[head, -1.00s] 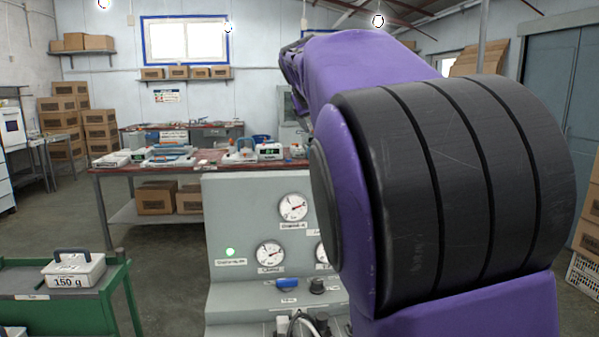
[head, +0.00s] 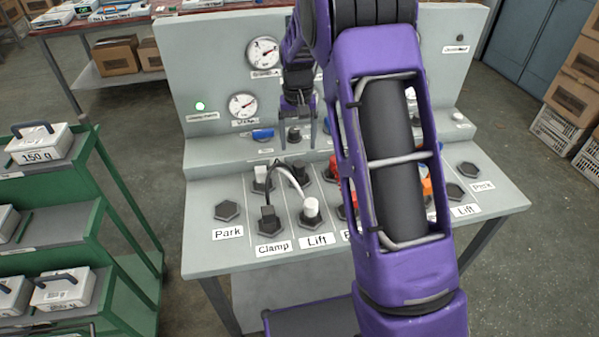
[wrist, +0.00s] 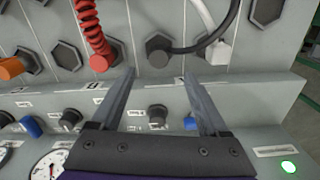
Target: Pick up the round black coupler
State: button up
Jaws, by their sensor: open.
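The round black coupler (wrist: 157,50) sits on the panel in the wrist view, with a black hose leaving its side. In the head view, it appears in the back row of the sloped panel (head: 298,168), partly crossed by hoses. My gripper (wrist: 158,76) is open and empty, with its fingertips just short of the coupler and roughly either side of its line. The head view shows my gripper (head: 298,143) above the ledge, pointing down. The black hose leads to a square black coupler (head: 268,218) at Clamp.
Beside the coupler are a square white coupler (wrist: 218,52) and a red one (wrist: 98,62) with a coiled hose. A black knob (wrist: 157,115) lies between my fingers' lines, with a blue knob (wrist: 190,122) nearby. A green cart (head: 110,215) stands left.

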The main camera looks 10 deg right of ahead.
aim_at(299, 163)
notch_tip(299, 163, down, 10)
jog(key=shift+d+f, duration=0.1)
grip_shut()
dwell(0.7)
